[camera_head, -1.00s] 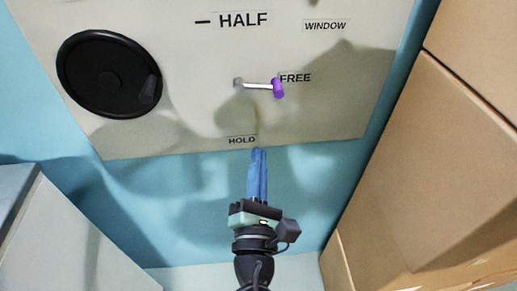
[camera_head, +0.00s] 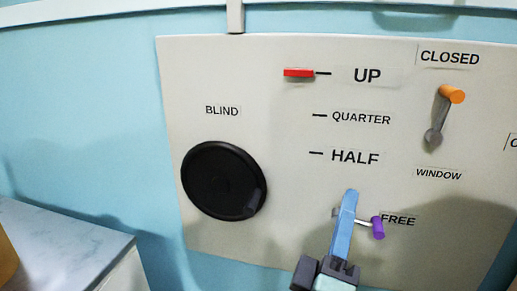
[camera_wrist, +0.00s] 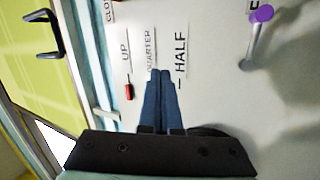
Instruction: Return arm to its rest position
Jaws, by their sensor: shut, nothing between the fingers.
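My gripper (camera_head: 350,196) has blue fingers pressed together with nothing between them. In the head view it stands in front of the lower middle of the pale panel (camera_head: 285,225), overlapping the left end of a small lever with a purple knob (camera_head: 377,228) beside the FREE label. Whether it touches the lever cannot be told from that view. In the wrist view the fingers (camera_wrist: 162,75) point toward the QUARTER and HALF labels, and the purple-knobbed lever (camera_wrist: 262,14) is well to their right, apart from them. The rest of my arm is out of the head view.
The panel carries a black round wheel (camera_head: 223,180), a red marker (camera_head: 298,73) at UP, and an orange-knobbed lever (camera_head: 452,94) below CLOSED. A marble-topped counter (camera_head: 60,245) is at the lower left. A yellow-green pane with a dark handle (camera_wrist: 42,34) shows in the wrist view.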

